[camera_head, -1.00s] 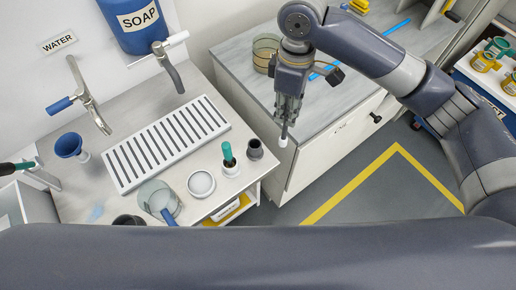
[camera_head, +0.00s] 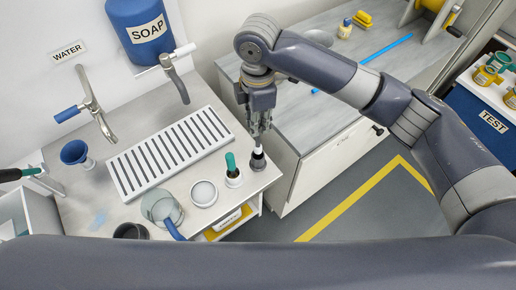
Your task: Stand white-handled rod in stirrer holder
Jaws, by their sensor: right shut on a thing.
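My right gripper (camera_head: 260,128) points down at the right end of the sink counter and is shut on the white-handled rod (camera_head: 258,148). The rod's white part shows below the fingers; the rest is hidden between them. A small dark cup-like holder (camera_head: 258,162), which looks like the stirrer holder, stands directly below. The white part overlaps its mouth in the picture; I cannot tell whether the rod is inside or just above.
A white round dish (camera_head: 204,193), a glass beaker (camera_head: 160,206) and a slotted drain rack (camera_head: 128,181) are nearby. The counter's right edge is close. A grey worktop (camera_head: 310,118) lies beyond.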

